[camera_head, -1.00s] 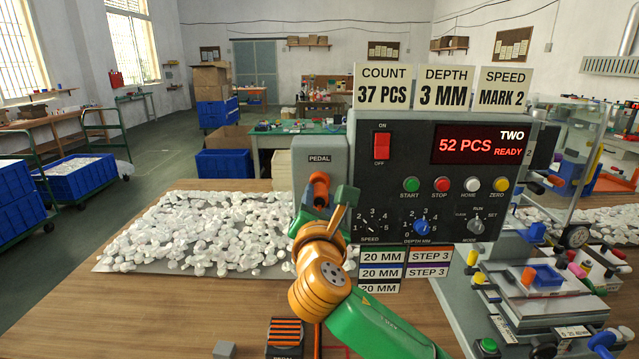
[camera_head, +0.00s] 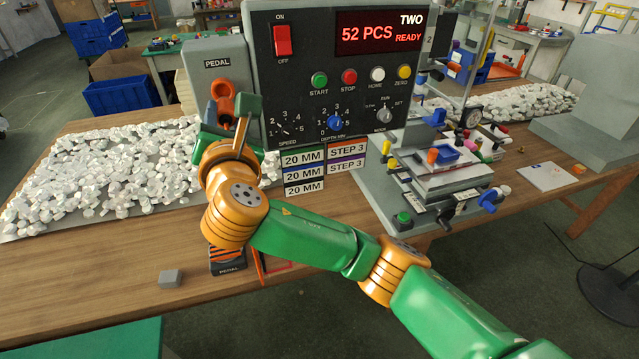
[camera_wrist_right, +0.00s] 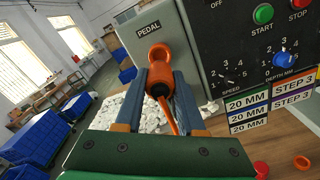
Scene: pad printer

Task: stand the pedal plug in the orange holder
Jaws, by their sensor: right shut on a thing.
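My right gripper (camera_head: 238,125) is at the front of the grey PEDAL box (camera_head: 213,68). My left gripper is out of view.
The control panel (camera_head: 350,75) stands right of the box, with the printer fixture (camera_head: 445,180) beyond. White parts (camera_head: 100,175) cover a sheet at left. A striped pedal (camera_head: 228,262) and a grey block (camera_head: 171,279) are near the front edge. A red cap (camera_wrist_right: 262,170) lies near the cup-like piece.

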